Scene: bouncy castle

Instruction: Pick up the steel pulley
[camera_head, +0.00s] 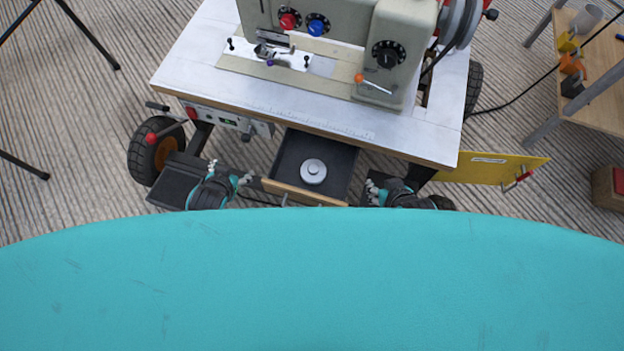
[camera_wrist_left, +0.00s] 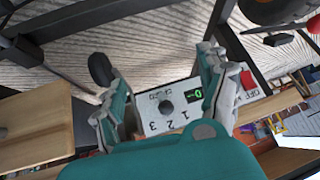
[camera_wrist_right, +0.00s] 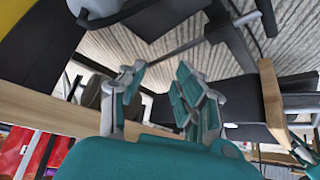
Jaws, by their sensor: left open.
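The steel pulley (camera_head: 313,171), a round silvery disc with a small raised centre, lies flat in the open dark drawer (camera_head: 290,155) under the sewing table. My left gripper (camera_head: 230,173) is open and empty, left of the drawer and apart from the pulley. In the left wrist view its fingers (camera_wrist_left: 157,82) are spread in front of a control box. My right gripper (camera_head: 371,190) is right of the drawer, also apart from the pulley. In the right wrist view its fingers (camera_wrist_right: 160,72) are apart with nothing between them. The pulley is not clear in either wrist view.
The white tabletop (camera_head: 300,105) with a sewing machine (camera_head: 390,50) overhangs the drawer's back. A yellow panel (camera_head: 490,169) sticks out right. The drawer is open above its front part.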

